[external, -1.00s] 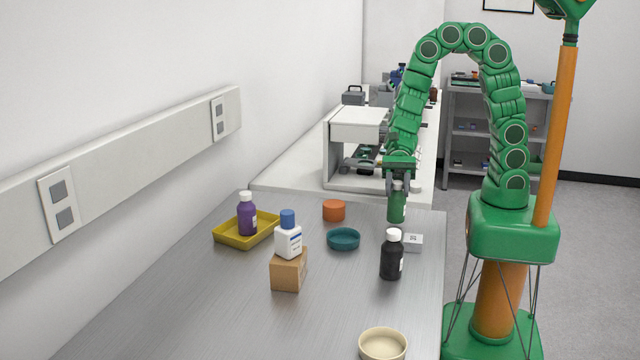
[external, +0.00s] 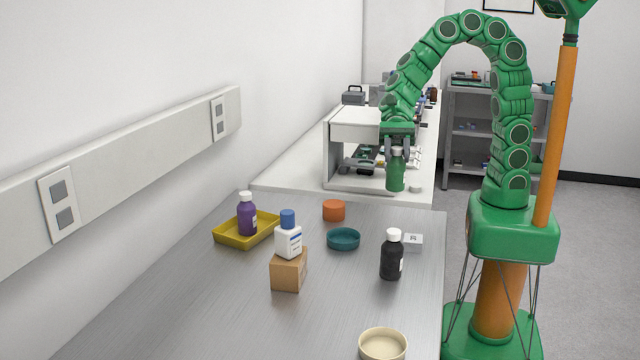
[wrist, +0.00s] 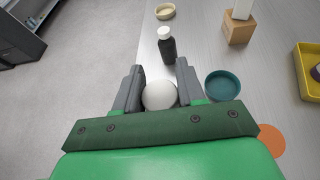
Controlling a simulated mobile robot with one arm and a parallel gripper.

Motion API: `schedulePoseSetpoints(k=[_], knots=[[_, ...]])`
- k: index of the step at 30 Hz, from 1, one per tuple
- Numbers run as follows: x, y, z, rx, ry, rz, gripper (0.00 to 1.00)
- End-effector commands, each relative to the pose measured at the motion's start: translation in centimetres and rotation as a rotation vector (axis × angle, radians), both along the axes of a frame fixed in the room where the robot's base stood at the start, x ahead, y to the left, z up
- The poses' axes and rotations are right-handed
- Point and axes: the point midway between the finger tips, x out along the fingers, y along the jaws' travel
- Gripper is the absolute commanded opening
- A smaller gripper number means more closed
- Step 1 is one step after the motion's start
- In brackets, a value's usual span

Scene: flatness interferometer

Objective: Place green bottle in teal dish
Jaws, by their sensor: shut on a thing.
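My gripper (external: 397,150) is shut on the green bottle (external: 396,174) near its white cap and holds it upright above the bench, toward its far end. In the wrist view the bottle's white cap (wrist: 160,95) shows between the two fingers (wrist: 157,88); the cap hides the bottle's body there. The teal dish (external: 343,239) is a shallow round dish on the metal bench, empty, nearer the camera and to the left of the held bottle. In the wrist view the dish (wrist: 222,86) lies just right of the right finger.
A black bottle (external: 391,256) stands right of the dish, beside a small white block (external: 413,242). A white bottle (external: 288,238) stands on a cardboard box (external: 288,270). A purple bottle (external: 247,215) stands in a yellow tray (external: 232,239). An orange puck (external: 334,210) and a cream dish (external: 382,344) also lie here.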

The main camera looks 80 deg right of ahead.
Motion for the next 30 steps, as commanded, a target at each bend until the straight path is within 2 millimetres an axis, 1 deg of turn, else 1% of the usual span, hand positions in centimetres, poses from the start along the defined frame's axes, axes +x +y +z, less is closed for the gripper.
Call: schedulePoseSetpoints(k=[1,4,10,14,30], knots=[[0.2,0.6,0.5,0.003,-0.003,0.012,0.00],[0.7,1.4,1.3,0.002,-0.006,0.027,0.00],[1.2,2.4,1.7,-0.002,-0.002,0.041,0.00],[2.1,3.2,1.2,-0.003,0.000,0.042,0.00],[6.8,7.6,-1.6,-0.002,-0.004,0.042,0.00]])
